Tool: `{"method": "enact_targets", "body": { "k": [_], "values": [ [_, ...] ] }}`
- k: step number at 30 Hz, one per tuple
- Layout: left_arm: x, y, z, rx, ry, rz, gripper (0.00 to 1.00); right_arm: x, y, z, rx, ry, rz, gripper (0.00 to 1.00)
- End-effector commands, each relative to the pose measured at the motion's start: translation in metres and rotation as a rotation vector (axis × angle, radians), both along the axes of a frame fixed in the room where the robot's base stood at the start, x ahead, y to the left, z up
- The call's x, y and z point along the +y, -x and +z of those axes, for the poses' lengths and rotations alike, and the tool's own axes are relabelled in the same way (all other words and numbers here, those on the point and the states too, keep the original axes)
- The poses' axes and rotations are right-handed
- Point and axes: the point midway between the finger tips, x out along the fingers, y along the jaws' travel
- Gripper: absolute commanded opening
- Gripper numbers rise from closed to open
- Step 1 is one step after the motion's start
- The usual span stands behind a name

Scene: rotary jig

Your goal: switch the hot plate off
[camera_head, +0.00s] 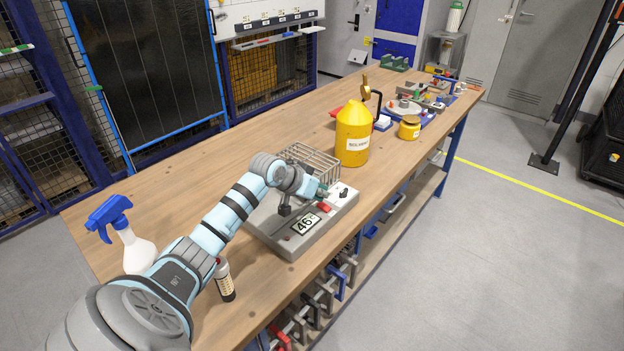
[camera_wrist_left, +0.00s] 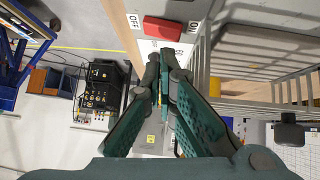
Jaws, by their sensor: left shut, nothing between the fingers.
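The hot plate (camera_head: 272,238) is a grey box on the bench with a wire basket (camera_head: 312,158) at its back. Its display (camera_head: 305,223) reads 46. A red switch (camera_head: 323,207) is on its front panel. In the left wrist view the red switch (camera_wrist_left: 165,28) lies between an OFF label (camera_wrist_left: 134,22) and an ON label (camera_wrist_left: 180,52); its tilt is unclear. My left gripper (camera_head: 324,192) is shut and empty, just above the panel. In the wrist view its fingertips (camera_wrist_left: 163,58) are close to the switch; I cannot tell if they touch. My right gripper is out of view.
A yellow solvent can (camera_head: 353,135) stands behind the hot plate, with a small yellow jar (camera_head: 410,128) farther right. A spray bottle (camera_head: 125,235) and a small labelled bottle (camera_head: 224,280) are near my left arm. The bench's back left is clear.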

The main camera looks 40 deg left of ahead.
Motion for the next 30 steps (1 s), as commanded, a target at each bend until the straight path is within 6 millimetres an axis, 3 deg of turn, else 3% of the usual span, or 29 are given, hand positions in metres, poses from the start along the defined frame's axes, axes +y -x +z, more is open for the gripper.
{"method": "enact_targets", "body": {
  "k": [1, 3, 15, 30],
  "values": [
    [-0.002, 0.0, 0.021, 0.0, 0.001, -0.001, 0.0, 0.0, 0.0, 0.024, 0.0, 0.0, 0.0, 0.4],
    [-0.004, 0.0, 0.036, 0.001, 0.002, -0.001, 0.0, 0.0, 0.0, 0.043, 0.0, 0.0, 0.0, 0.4],
    [-0.014, 0.062, 0.084, 0.001, -0.005, -0.001, 0.0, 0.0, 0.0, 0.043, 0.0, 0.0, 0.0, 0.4],
    [-0.018, 0.07, 0.093, 0.0, 0.001, -0.001, 0.0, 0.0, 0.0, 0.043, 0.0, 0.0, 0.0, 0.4]
  ]
}}
